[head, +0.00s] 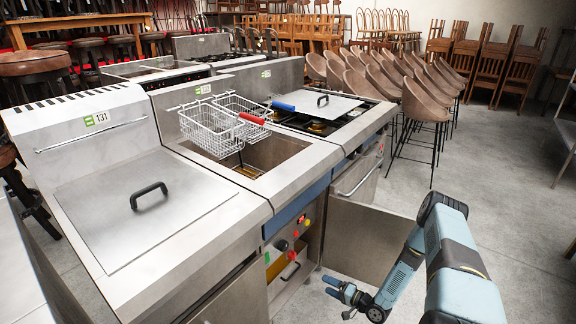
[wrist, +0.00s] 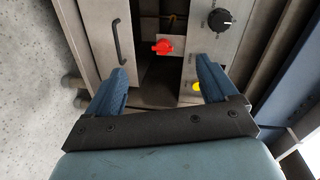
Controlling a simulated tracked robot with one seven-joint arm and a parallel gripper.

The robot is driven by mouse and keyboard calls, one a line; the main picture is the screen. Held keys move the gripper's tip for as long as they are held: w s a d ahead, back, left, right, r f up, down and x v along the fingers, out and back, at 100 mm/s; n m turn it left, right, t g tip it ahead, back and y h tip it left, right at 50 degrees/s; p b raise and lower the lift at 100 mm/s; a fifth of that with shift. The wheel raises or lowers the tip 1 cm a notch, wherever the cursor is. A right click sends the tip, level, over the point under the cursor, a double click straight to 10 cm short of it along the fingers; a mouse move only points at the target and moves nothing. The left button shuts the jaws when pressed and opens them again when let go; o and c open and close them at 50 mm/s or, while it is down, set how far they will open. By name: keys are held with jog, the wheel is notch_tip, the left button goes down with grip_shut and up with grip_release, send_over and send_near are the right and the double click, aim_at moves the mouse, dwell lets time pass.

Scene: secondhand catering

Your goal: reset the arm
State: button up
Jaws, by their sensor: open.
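My gripper (head: 337,288) is low at the front of the fryer, at the lower middle of the head view, with my blue-grey arm reaching in from the right. In the wrist view, my gripper (wrist: 160,88) has its two blue fingers spread apart with nothing between them. Beyond the fingers are a red knob or valve handle (wrist: 162,47), a yellow knob (wrist: 196,86) and a black dial (wrist: 220,19) on the fryer front. The fingers look apart from these, though the exact distance is hard to tell.
The fryer's open cabinet door (head: 365,240) stands close to my arm. Two wire baskets (head: 213,128) sit over the fryer well, and a lidded unit (head: 100,215) is at left. Brown chairs (head: 425,98) stand behind. The grey floor (head: 515,215) at right is clear.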

jog(key=w+d+r+n+g+h, duration=0.1)
jog(key=w+d+r+n+h, duration=0.15)
jog(key=w+d+r, duration=0.5)
jog(key=w+d+r+n+h, duration=0.2)
jog(key=w+r+h, duration=0.2)
jog(key=w+r, duration=0.75)
jog(key=s+d+r+h, duration=0.2)
jog(key=s+r+h, duration=0.1)
jog(key=r, duration=1.2)
jog(key=s+d+r+h, duration=0.1)
jog(key=s+r+h, duration=0.2)
jog(key=r, duration=1.2)
jog(key=s+a+r+g+h, duration=0.1)
jog(key=s+r+h, duration=0.2)
jog(key=s+r, duration=1.5)
jog(key=s+a+r, duration=0.1)
jog(key=s+r, duration=0.1)
jog(key=s, duration=0.6)
jog(key=s+a+r+g+y, duration=0.1)
jog(key=s+a+r, duration=0.1)
jog(key=s, duration=0.7)
jog(key=s+a+r+g+y, duration=0.1)
jog(key=s+a+r, duration=0.1)
jog(key=s, duration=0.6)
jog(key=shift+s+a+r+n, duration=0.15)
jog(key=shift+a+r+n, duration=0.05)
jog(key=shift+r+n, duration=0.2)
jog(key=shift+y, duration=0.25)
